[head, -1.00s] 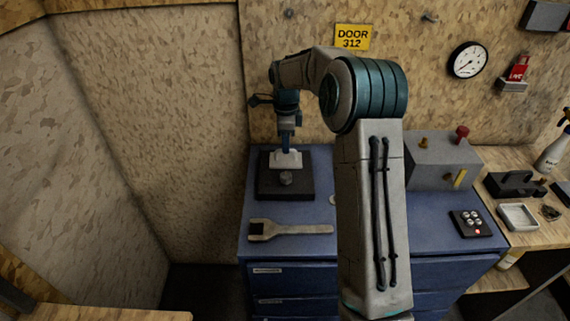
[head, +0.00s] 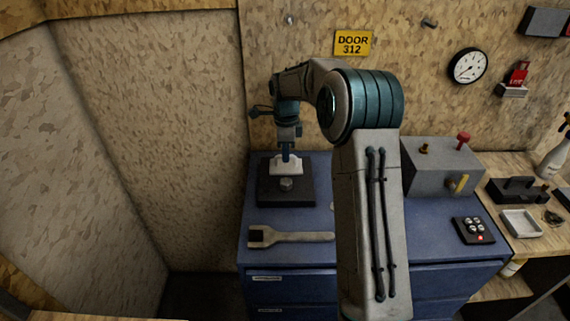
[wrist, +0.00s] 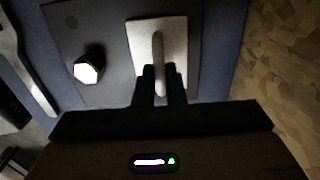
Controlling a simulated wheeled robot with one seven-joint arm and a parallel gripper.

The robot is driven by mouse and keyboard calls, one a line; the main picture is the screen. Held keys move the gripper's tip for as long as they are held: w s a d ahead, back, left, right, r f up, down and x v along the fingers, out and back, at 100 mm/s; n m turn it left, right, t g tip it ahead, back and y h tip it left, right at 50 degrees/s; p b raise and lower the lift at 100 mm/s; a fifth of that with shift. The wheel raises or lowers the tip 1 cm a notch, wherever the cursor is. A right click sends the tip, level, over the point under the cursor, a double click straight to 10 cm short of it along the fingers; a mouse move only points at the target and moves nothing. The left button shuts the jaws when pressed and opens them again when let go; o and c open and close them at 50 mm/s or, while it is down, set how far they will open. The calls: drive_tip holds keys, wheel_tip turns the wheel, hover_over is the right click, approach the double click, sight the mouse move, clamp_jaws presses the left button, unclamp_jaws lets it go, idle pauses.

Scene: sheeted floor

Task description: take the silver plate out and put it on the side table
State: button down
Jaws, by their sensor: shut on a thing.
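The silver plate (head: 287,168) is a pale square plate with an upright rib, at the back of a black block (head: 271,197) on the blue cabinet. In the wrist view the plate (wrist: 142,36) lies over the dark block face (wrist: 109,18), its rib pointing toward me. My gripper (wrist: 160,76) is shut on that rib, one finger on each side. In the head view my gripper (head: 286,153) comes straight down on the plate from above. I cannot tell whether the plate touches the block or is slightly clear of it.
A hex-headed bolt (head: 286,184) stands on the block in front of the plate. A wooden table (head: 504,172) holds a tray (head: 521,223).

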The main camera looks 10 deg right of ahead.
drive_tip(key=shift+r, duration=0.25)
drive_tip(key=shift+r+p, duration=1.75)
drive_tip(key=shift+r, duration=0.55)
drive_tip(key=shift+r+p, duration=1.45)
drive_tip(key=shift+r, duration=0.55)
